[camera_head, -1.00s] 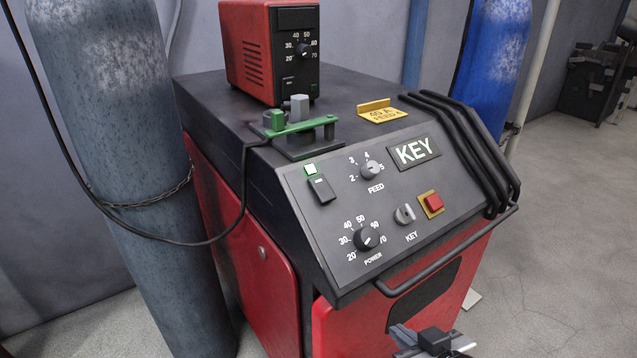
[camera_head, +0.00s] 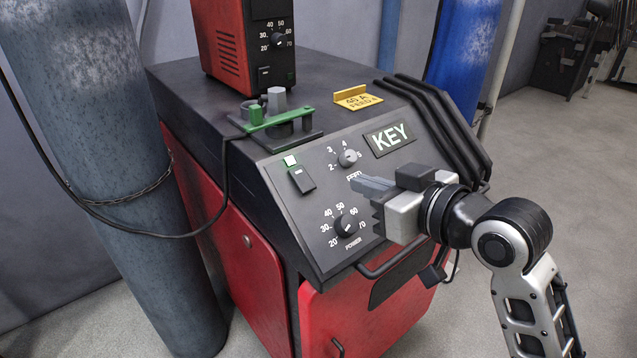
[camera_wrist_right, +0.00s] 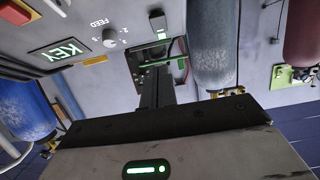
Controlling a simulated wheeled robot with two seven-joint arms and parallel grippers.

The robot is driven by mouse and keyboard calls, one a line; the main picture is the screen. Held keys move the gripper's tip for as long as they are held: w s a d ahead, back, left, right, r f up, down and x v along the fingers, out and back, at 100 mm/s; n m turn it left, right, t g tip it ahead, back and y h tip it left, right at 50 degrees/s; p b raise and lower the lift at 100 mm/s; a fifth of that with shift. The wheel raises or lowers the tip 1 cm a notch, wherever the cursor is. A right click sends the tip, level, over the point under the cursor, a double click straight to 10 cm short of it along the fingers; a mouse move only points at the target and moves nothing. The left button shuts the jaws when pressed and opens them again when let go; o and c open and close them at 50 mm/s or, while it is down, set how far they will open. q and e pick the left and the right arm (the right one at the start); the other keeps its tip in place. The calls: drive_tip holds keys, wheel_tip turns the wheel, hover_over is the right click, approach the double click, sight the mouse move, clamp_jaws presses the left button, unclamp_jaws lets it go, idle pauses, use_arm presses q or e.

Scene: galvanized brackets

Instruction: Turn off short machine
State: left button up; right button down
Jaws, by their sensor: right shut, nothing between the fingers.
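The low, wide red and black machine (camera_head: 215,100) has a sloped front panel. The panel carries a black rocker switch (camera_head: 302,180) beside a lit pale-green lamp (camera_head: 290,160), a FEED knob (camera_head: 348,158), a POWER knob (camera_head: 346,225) and a lit KEY display (camera_head: 390,138). My right gripper (camera_head: 357,183) is shut and empty, its tips over the panel right of the rocker switch; contact cannot be told. It hides the key switch and red button in the head view. In the wrist view the fingers (camera_wrist_right: 155,88) point towards the rocker switch (camera_wrist_right: 157,22) side. My left gripper is out of view.
A smaller red box (camera_head: 228,45) with its own knob and switch stands on top. Gas cylinders (camera_head: 85,140) flank the machine. A front handle bar (camera_head: 375,268) sticks out below the panel.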

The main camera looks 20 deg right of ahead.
approach(305, 178)
wheel_tip(305, 178, up, 2)
drive_tip(key=w, duration=0.2)
drive_tip(key=w+a+f, duration=0.1)
drive_tip(key=w+f, duration=0.1)
drive_tip(key=shift+w+a+f+p, duration=0.25)
drive_tip(key=shift+w+a+p, duration=0.05)
drive_tip(key=shift+a+p, duration=0.1)
drive_tip(key=shift+w+a+f, duration=0.1)
drive_tip(key=shift+w+f, duration=0.2)
drive_tip(key=shift+f, duration=0.2)
